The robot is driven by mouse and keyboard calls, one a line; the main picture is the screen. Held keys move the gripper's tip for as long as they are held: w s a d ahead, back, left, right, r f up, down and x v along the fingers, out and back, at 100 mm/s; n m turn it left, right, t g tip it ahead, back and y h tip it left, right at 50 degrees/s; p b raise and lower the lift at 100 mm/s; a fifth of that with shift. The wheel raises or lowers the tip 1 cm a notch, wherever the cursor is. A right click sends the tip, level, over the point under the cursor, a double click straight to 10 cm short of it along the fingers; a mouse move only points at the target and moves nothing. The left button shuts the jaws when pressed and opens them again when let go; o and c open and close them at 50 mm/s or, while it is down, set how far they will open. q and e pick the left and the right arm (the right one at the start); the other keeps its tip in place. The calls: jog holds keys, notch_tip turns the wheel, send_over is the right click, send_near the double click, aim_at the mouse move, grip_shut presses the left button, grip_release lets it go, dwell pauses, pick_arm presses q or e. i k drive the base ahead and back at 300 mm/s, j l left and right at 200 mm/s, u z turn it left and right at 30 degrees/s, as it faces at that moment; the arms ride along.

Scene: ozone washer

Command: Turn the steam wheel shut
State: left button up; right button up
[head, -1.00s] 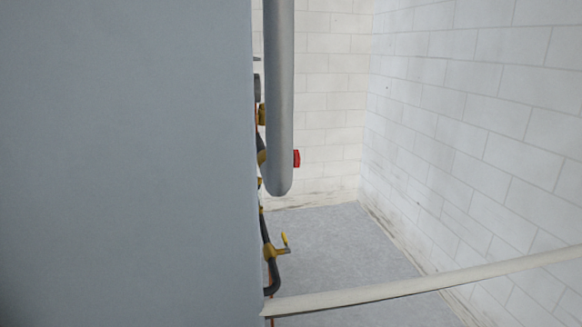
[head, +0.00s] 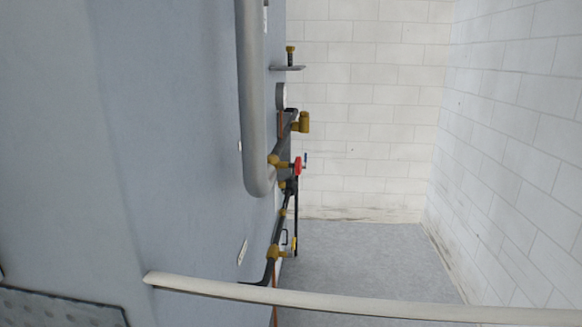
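A small red wheel (head: 297,166) shows edge-on in the head view, on a brass valve (head: 281,162) just right of the lower end of a thick grey pipe. It is the only wheel in sight; I cannot tell from the picture alone that it is the steam one. Its face is mostly turned away from me, so its turn position cannot be read. Neither of my grippers is in view.
The thick grey pipe (head: 251,100) runs down a blue-grey panel (head: 170,150) on the left. A pale bar (head: 340,302) crosses low in front. Grey floor (head: 360,255) lies open toward the white block walls.

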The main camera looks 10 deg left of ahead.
aim_at(297, 165)
jog(key=i+l+u, duration=0.2)
jog(key=l, duration=0.15)
jog(key=i+l+u, duration=0.45)
jog(key=l, duration=0.25)
jog(key=k, duration=0.1)
